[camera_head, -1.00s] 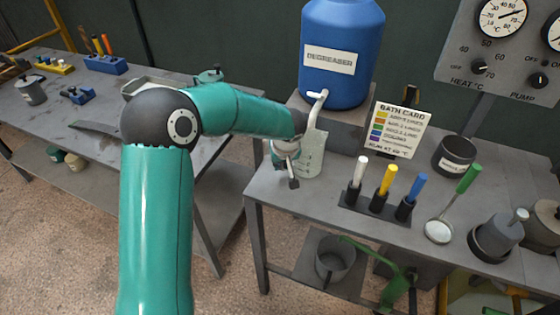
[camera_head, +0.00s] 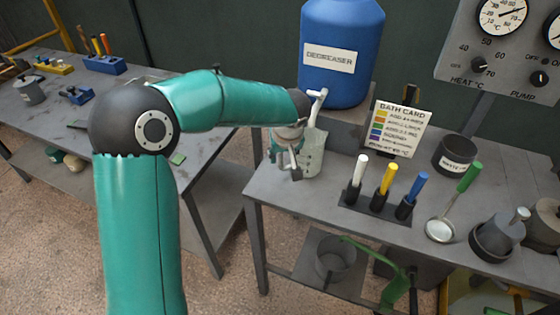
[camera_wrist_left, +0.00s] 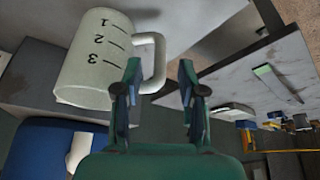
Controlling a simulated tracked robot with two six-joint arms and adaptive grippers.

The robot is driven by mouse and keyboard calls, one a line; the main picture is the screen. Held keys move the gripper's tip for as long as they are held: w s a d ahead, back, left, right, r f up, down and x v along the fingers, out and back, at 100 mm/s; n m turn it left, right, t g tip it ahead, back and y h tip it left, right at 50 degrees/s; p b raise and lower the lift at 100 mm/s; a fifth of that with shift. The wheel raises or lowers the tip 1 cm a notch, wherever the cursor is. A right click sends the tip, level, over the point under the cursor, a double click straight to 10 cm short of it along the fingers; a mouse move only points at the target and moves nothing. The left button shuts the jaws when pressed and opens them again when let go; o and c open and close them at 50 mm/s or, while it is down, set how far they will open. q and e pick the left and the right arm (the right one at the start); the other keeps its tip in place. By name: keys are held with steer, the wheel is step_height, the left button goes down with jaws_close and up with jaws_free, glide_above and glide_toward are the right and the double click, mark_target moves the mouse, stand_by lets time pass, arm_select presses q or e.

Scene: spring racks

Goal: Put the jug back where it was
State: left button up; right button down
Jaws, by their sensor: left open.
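The jug (camera_head: 313,157) is a pale translucent measuring jug. It stands at the left end of the grey bench, below the tap of the blue degreaser drum (camera_head: 342,60). My left gripper (camera_head: 290,166) is beside the jug's left side and hides part of it in the head view. In the left wrist view the jug (camera_wrist_left: 92,62) shows marks 1, 2 and 3. Its handle (camera_wrist_left: 158,62) lies between the open fingers of my left gripper (camera_wrist_left: 160,75); whether they touch it I cannot tell. My right gripper is out of view.
A second bench (camera_head: 60,115) is at the left, across a gap.

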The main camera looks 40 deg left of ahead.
arm_select(q)
steer(key=v, duration=0.6)
steer(key=shift+r, duration=0.3)
steer(key=shift+s+d+f, duration=0.1)
steer(key=shift+s, duration=0.1)
